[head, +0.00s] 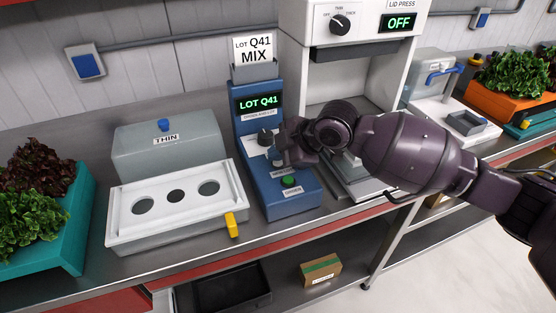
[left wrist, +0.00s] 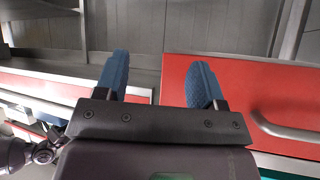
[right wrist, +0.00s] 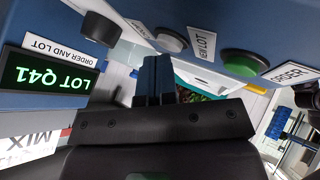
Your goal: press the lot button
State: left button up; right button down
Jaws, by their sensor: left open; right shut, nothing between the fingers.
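The blue lot machine (head: 247,181) stands on the counter with a green-lit display (head: 259,103) reading LOT Q41. In the right wrist view the grey button (right wrist: 171,39) sits beside a NEW LOT label, between a black knob (right wrist: 100,28) and a green button (right wrist: 245,62). My right gripper (head: 278,153) is shut and empty at the machine's front, by the grey button, which it mostly hides in the head view. In the right wrist view its tips (right wrist: 156,65) are close to that button; I cannot tell whether they touch. My left gripper (left wrist: 160,68) is open and empty.
A white tray with holes (head: 123,213) and a grey THIN box (head: 165,150) stand left of the machine. A teal crate of lettuce (head: 75,235) is farther left. A white lid press (head: 297,25) reading OFF stands close right. Red panels (left wrist: 240,85) lie below my left gripper.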

aim_at(278, 163)
pick_arm(q)
jog(key=shift+w+r, duration=0.15)
jog(key=shift+r, duration=0.35)
pick_arm(e)
jog(key=shift+r, duration=0.6)
jog(key=shift+r+p, duration=0.8)
jog(key=shift+r, duration=0.5)
jog(key=shift+r+p, duration=0.65)
jog(key=shift+r, duration=0.65)
pick_arm(q)
jog(key=shift+t, duration=0.4)
jog(key=r, duration=0.2)
jog(key=w+r, duration=0.1)
jog(key=r, duration=0.1)
jog(key=shift+w, duration=0.15)
jog(key=shift+f, duration=0.1)
pick_arm(e)
jog(key=shift+f, duration=0.15)
pick_arm(q)
jog(key=shift+d, duration=0.1)
